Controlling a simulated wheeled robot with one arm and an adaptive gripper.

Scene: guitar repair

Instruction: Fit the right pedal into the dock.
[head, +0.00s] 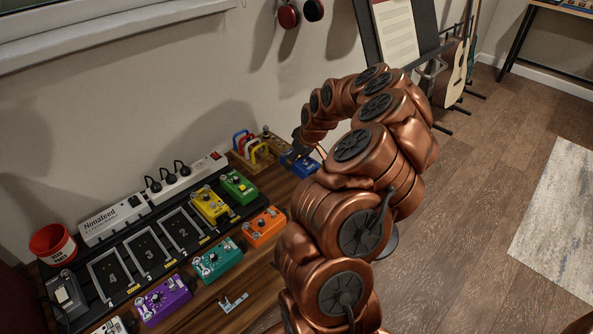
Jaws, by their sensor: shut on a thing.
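The dark pedalboard (70,267) lies on the wooden bench. Its framed docks 4 (97,293), 3 (134,260) and 2 (167,241) are empty. A yellow pedal (210,206) and a green pedal (240,187) sit at its right end. Orange (265,228), teal (217,261), purple (163,302) and whitish (117,325) pedals stand in a row in front. My gripper (300,156) is at the bench's far right end, shut on a blue pedal (305,168). My arm hides part of the jaws, so the exact grip is unclear.
A power strip (185,180) and a white Nanafeed box (113,221) stand behind the board. A red cup (51,243) and a grey foot pedal (67,293) are at left. Colored-handled tools (250,148) stand near my gripper. A small metal piece (234,302) lies in front.

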